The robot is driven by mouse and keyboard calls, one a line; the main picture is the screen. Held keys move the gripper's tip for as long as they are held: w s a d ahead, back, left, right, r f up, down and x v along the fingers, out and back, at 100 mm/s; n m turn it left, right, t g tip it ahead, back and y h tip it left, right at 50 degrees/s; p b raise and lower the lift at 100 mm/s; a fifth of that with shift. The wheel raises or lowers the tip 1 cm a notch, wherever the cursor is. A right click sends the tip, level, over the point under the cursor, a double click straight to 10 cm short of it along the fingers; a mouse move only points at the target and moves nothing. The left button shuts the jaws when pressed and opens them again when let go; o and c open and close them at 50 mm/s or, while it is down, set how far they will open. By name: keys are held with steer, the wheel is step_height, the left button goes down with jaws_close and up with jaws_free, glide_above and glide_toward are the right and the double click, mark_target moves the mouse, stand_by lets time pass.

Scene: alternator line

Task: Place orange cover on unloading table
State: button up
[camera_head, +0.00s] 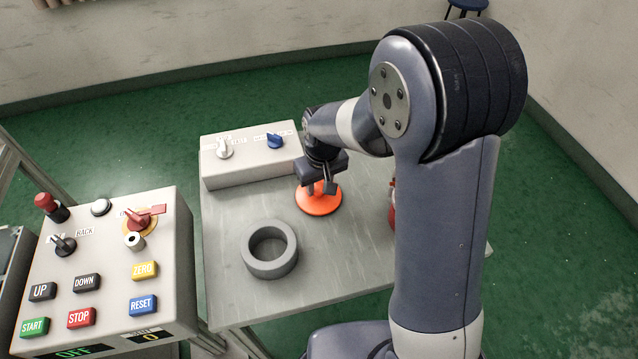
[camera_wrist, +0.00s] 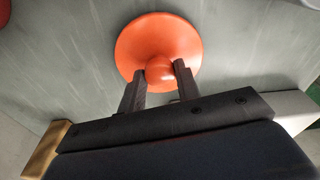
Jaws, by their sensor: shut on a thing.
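The orange cover (camera_head: 318,201) is a round orange disc with a knob on top. It is at the grey table, in front of the switch box, and looks level. In the wrist view the cover (camera_wrist: 140,45) shows its disc and its knob between the two fingers. My gripper (camera_wrist: 160,78) is shut on the knob. In the head view my gripper (camera_head: 318,184) is above the cover and hides part of it. I cannot tell whether the disc touches the table. The table top (camera_head: 225,225) is grey metal.
A grey ring (camera_head: 270,265) lies on the table in front of the cover. A switch box (camera_head: 215,178) stands at the back edge. A red object (camera_head: 392,212) is partly hidden behind my arm. A control panel (camera_head: 110,265) with buttons stands at the left.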

mark_target(322, 195)
steer(key=shift+f, duration=0.2)
steer(key=shift+f, duration=0.2)
steer(key=o, duration=1)
steer(key=shift+r, duration=0.1)
steer(key=r, duration=0.4)
steer(key=s+r, duration=0.1)
steer(key=r, duration=0.7)
steer(key=shift+s+d+r, duration=0.1)
steer(key=shift+s+d, duration=0.05)
steer(key=shift+d, duration=0.2)
